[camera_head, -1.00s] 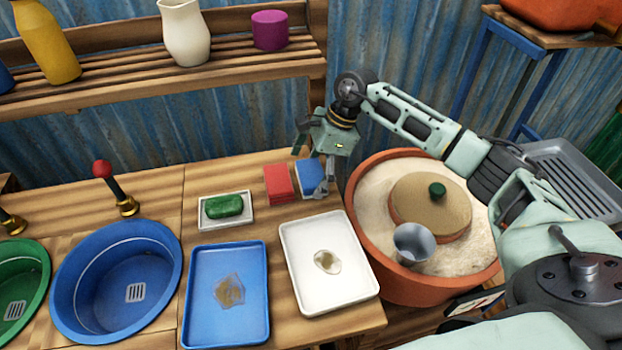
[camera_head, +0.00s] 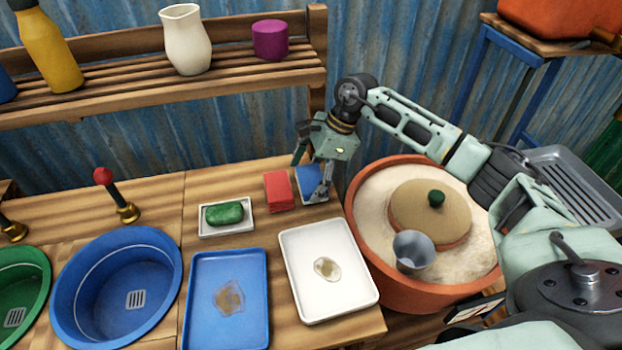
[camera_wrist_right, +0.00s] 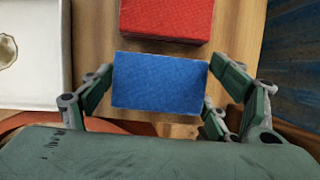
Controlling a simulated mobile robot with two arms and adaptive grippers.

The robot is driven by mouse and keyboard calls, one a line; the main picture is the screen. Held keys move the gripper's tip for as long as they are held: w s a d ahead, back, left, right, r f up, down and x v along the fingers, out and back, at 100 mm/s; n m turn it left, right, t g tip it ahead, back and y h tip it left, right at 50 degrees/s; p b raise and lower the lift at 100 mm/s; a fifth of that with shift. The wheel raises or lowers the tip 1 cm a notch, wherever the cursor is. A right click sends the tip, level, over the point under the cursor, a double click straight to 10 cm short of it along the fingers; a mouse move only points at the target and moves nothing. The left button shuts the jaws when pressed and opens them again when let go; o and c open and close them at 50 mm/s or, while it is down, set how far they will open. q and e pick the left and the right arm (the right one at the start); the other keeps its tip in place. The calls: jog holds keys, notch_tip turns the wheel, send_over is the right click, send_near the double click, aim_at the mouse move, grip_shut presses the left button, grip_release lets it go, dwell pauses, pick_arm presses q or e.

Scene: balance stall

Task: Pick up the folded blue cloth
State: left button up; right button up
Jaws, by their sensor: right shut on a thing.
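The folded blue cloth (camera_head: 310,180) is at the back right of the wooden counter, just right of the folded red cloth (camera_head: 278,190). My right gripper (camera_head: 322,186) reaches down over it and partly hides it. In the right wrist view the blue cloth (camera_wrist_right: 160,82) lies between the two fingers of my right gripper (camera_wrist_right: 160,88), which touch its left and right edges. The red cloth (camera_wrist_right: 167,18) is beyond it, apart from the fingers. I cannot tell whether the blue cloth is clear of the counter. My left gripper is not in view.
A white tray (camera_head: 348,297) and a blue tray (camera_head: 205,325) stand in front. Green soap (camera_head: 224,212) sits on a small dish to the left. A large terracotta pot (camera_head: 375,275) of sand stands close to the right. A shelf (camera_head: 110,98) runs behind.

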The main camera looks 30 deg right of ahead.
aim_at(308, 179)
jog(key=p+v, duration=0.1)
jog(key=v, duration=0.1)
jog(key=p+v, duration=0.1)
jog(key=v, duration=0.1)
jog(key=shift+s+a+r, duration=0.15)
jog(key=shift+a+r, duration=0.1)
jog(key=shift+a, duration=0.1)
jog(key=s+d+r+p, duration=0.1)
jog(key=s+d+r, duration=0.5)
jog(key=s, duration=0.2)
jog(key=shift+s+d, duration=0.25)
jog(key=shift+s, duration=0.05)
